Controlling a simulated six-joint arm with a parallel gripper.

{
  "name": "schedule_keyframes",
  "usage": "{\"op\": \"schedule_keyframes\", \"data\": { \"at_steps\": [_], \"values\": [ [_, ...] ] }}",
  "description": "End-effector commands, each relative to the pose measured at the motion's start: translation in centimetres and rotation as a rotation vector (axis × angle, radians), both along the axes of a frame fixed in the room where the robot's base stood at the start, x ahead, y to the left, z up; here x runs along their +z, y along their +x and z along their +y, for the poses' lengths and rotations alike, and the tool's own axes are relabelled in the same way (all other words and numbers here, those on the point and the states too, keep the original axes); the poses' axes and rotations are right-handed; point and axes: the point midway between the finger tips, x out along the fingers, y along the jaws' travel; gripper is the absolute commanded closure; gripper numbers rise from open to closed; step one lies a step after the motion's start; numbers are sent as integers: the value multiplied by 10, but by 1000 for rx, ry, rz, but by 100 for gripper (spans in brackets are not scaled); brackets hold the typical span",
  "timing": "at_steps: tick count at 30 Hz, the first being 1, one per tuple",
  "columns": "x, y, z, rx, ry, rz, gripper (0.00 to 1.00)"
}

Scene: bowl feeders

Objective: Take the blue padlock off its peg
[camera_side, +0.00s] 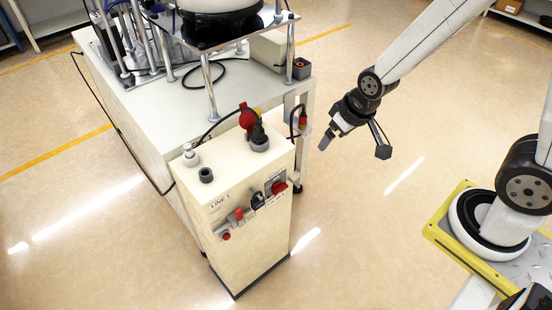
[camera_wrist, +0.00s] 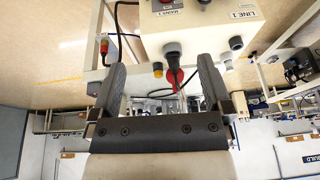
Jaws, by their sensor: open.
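The blue padlock (camera_side: 257,200) is small and dark blue. It hangs on the front panel of the cream LINE 1 cabinet (camera_side: 235,240), between a red item and a red rotary switch; its peg is too small to make out. In the wrist view a dark blue shape at the top edge may be the padlock, mostly cut off. My gripper (camera_side: 325,143) is in the air to the right of the cabinet, apart from it and from the padlock. In the wrist view my gripper (camera_wrist: 162,63) has its two fingers wide apart with nothing held between them.
The red rotary switch (camera_side: 279,187) is right of the padlock, and a red item (camera_side: 236,215) is left. A red plug with a dark connector and cable (camera_side: 247,116) rises from the cabinet top. A feeder table (camera_side: 140,110) stands behind. Floor right of the cabinet is clear.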

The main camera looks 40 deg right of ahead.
Motion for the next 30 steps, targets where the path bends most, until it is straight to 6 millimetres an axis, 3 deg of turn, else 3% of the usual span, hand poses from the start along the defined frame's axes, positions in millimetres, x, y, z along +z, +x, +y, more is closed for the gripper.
{"op": "schedule_keyframes", "data": {
  "at_steps": [6, 15, 24, 30],
  "values": [
    [-29, 39, 24, -5, 23, -94, 0],
    [-74, 82, 55, -22, 41, -233, 0],
    [-124, 108, 84, -37, 43, -376, 0],
    [-160, 115, 99, -44, 35, -472, 0]
  ]
}}
